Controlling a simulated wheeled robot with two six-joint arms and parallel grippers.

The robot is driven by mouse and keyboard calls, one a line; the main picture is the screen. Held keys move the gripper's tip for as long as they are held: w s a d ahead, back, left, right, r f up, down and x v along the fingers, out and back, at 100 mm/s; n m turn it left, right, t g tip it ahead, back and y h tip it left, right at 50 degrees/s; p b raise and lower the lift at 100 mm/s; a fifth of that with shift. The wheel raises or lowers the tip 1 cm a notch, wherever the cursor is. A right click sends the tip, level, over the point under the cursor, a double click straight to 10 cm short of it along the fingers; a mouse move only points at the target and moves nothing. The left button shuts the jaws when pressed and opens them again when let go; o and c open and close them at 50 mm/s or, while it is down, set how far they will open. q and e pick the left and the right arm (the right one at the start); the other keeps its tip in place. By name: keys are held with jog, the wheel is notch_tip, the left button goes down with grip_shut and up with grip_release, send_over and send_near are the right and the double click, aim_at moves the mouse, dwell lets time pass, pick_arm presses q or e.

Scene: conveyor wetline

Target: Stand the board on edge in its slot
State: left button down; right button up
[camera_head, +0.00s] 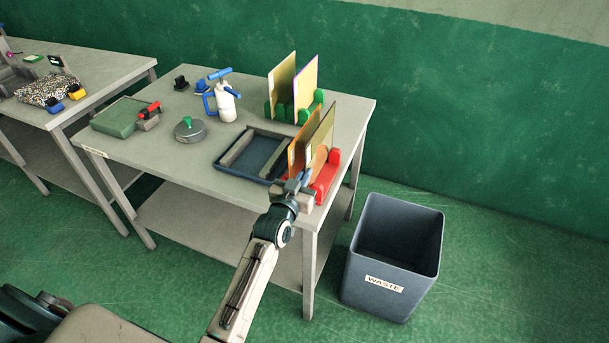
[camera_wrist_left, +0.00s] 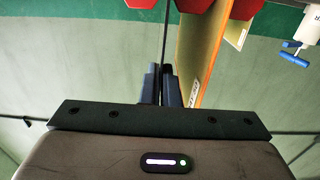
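The board (camera_head: 321,135) is a thin olive panel standing upright on edge at the red rack (camera_head: 327,177), near the table's front right corner. My left gripper (camera_head: 298,184) is at its near edge. In the left wrist view the board (camera_wrist_left: 165,35) is a thin dark edge running up from between my blue fingertips (camera_wrist_left: 160,84), which are shut on it. Its lower edge is partly hidden, so I cannot tell how fully it sits in the slot. A second, orange-tan board (camera_wrist_left: 197,45) stands beside it, apart from the fingers. My right gripper is not in view.
A dark tray (camera_head: 226,160) lies left of the red rack. A green rack (camera_head: 306,113) with two boards stands behind. A spray bottle (camera_head: 226,104), a round grey tin (camera_head: 190,130) and a green case (camera_head: 119,116) are farther left. A waste bin (camera_head: 377,282) stands right of the table.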

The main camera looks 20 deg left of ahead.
pick_arm(q)
jog(key=shift+f+b, duration=0.65)
jog(key=shift+f, duration=0.25)
jog(key=c, duration=2.1)
grip_release()
jog(key=shift+o, duration=0.9)
jog(key=shift+s, duration=0.2)
jog(key=shift+s+a+p, duration=0.1)
jog(key=shift+s+p, duration=0.45)
jog(key=shift+s, duration=1.55)
